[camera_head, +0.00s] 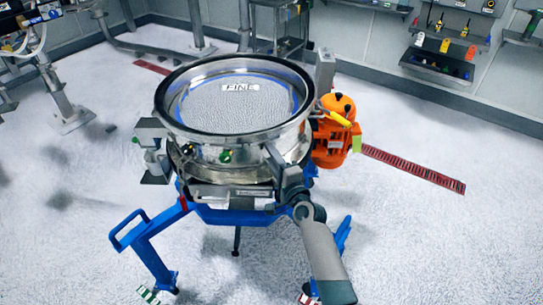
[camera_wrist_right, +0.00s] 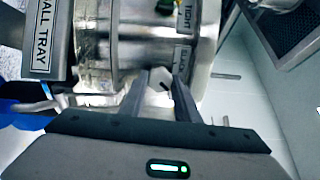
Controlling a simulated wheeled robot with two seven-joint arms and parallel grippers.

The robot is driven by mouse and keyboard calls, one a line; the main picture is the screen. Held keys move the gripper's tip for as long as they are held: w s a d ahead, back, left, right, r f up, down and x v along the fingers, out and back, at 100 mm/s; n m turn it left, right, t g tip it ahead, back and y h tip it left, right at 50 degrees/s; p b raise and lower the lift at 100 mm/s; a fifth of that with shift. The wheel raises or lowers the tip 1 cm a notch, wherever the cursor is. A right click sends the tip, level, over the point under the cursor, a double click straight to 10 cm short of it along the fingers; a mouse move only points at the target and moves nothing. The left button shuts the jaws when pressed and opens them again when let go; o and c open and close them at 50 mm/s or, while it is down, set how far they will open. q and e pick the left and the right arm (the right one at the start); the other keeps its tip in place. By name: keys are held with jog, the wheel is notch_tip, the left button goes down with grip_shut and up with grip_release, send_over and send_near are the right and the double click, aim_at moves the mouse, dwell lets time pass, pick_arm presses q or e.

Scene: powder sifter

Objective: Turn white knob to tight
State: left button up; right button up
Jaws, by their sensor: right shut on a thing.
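The round metal sifter (camera_head: 217,140), with a mesh top marked "FINE", stands on a blue frame. My right gripper (camera_head: 270,152) is at its front right side, its arm coming up from the lower right. In the right wrist view, the white knob (camera_wrist_right: 160,77) sits between the two dark fingers of my right gripper (camera_wrist_right: 166,88), against the metal drum. The gripper is shut on it. A "TIGHT" label (camera_wrist_right: 186,16) shows above the knob, to the right. The knob is hidden in the head view. My left gripper is not in view.
An orange motor (camera_head: 332,145) stands right of the sifter. Blue frame legs (camera_head: 140,245) spread below. A plate reading "ALL TRAY" (camera_wrist_right: 42,40) is at left in the wrist view. Wall shelves (camera_head: 445,55) are at the back right. The pale floor is mostly clear.

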jog(key=shift+m, duration=0.6)
jog(key=o, duration=1)
jog(key=shift+o, duration=0.2)
jog(key=b+v, duration=0.3)
jog(key=v, duration=1.4)
jog(key=shift+s, duration=0.2)
jog(key=shift+d, duration=0.1)
